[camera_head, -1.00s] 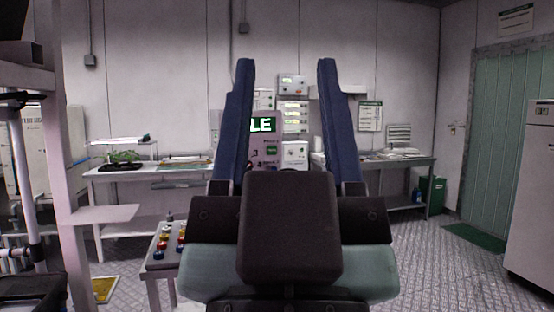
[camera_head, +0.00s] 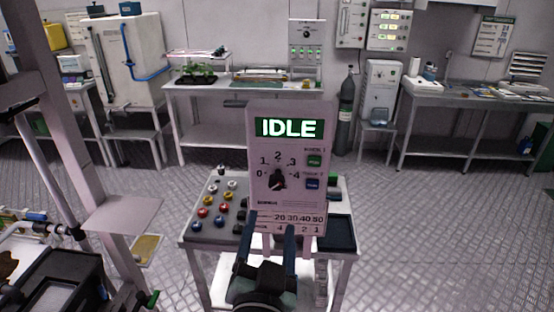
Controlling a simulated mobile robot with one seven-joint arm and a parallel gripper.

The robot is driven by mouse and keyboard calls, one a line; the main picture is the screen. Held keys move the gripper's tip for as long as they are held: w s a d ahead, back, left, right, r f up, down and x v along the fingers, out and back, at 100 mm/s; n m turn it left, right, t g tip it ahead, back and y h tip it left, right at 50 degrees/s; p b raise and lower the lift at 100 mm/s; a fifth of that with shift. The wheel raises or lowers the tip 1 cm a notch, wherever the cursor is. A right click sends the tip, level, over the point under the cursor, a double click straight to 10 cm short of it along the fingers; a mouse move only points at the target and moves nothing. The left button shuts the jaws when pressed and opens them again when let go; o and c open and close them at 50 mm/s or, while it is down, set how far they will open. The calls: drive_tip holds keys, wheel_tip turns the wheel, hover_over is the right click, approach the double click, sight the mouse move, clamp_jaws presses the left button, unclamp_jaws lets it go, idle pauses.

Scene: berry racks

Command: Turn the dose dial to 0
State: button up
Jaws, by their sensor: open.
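The dose dial (camera_head: 278,180) is a black knob on an upright light-grey panel (camera_head: 255,112). The numbers 0 to 4 run around it from left to right, with 0 at its left and 2 at the top. Its pointer is small, and I cannot tell for certain which number it marks. A green display (camera_head: 289,128) above it reads IDLE. My gripper (camera_head: 267,232) is open and empty, its two blue fingers apart in front of the panel's lower part, below the dial. The fingers hide part of the panel's bottom edge.
A green button (camera_head: 314,161) and a blue button (camera_head: 312,184) sit right of the dial. The panel stands on a small table (camera_head: 195,242) with several coloured knobs at left and a dark tray (camera_head: 336,234) at right. A grey post and shelf (camera_head: 120,215) stand at left.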

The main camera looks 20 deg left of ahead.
sight(276, 186)
drive_tip(key=p+x, duration=0.1)
drive_tip(key=x, duration=0.5)
drive_tip(key=p+x, duration=0.2)
drive_tip(key=x, duration=0.5)
drive_tip(key=shift+a+f, duration=0.1)
drive_tip(key=shift+f, duration=0.1)
clamp_jaws()
